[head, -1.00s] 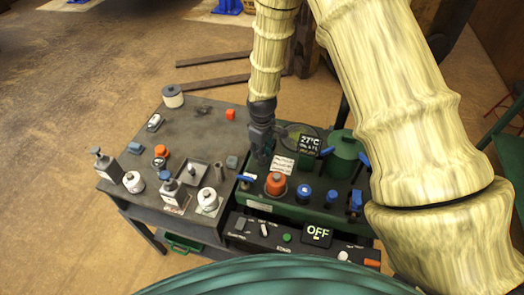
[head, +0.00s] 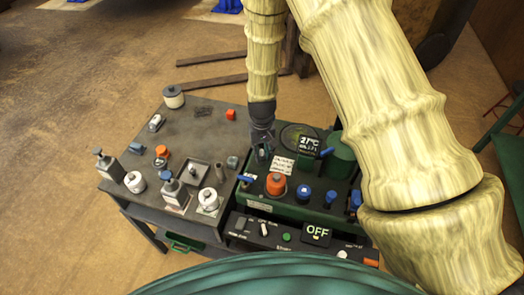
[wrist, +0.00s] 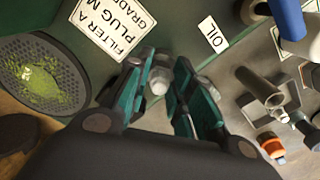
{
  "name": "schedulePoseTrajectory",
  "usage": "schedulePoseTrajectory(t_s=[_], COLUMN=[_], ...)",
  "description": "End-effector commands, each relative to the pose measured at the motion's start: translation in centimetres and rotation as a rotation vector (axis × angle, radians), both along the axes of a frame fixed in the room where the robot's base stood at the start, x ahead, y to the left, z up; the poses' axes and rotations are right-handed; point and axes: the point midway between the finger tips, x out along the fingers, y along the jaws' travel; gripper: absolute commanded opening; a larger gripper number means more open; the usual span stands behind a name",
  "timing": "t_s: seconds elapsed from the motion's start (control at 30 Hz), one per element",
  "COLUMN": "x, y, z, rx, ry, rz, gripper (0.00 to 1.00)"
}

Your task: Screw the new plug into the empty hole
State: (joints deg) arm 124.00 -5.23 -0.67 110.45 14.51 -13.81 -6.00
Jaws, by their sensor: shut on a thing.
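My gripper (head: 262,153) points down over the left back part of the green machine (head: 262,207), beside a white label (head: 282,166). In the wrist view, the teal fingers of my gripper (wrist: 164,68) are shut on a small grey metal piece (wrist: 159,80), which looks like the plug. The label (wrist: 110,32) there reads "FILTER", "PLUG" and "GRADE". The empty hole cannot be made out; the fingers and the held piece cover the panel there. I cannot tell whether the piece touches the panel.
An orange cap (head: 276,183) and blue caps (head: 304,192) stand close in front of my gripper. A round mesh strainer (wrist: 40,75) is left in the wrist view. The grey bench (head: 205,130) at left holds bottles, canisters and small parts. An "OFF" display (head: 317,232) sits in front.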

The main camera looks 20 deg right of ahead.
Motion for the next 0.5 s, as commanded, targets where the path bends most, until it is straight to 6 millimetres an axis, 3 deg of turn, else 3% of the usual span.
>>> schedulePoseTrajectory(t_s=[0.13, 0.5], x=[-0.08, -0.08], y=[0.01, 0.05], z=[0.01, 0.03], rx=[-0.001, -0.001], ry=[0.002, 0.002], rz=[-0.166, -0.247], gripper=[0.00, 0.00])
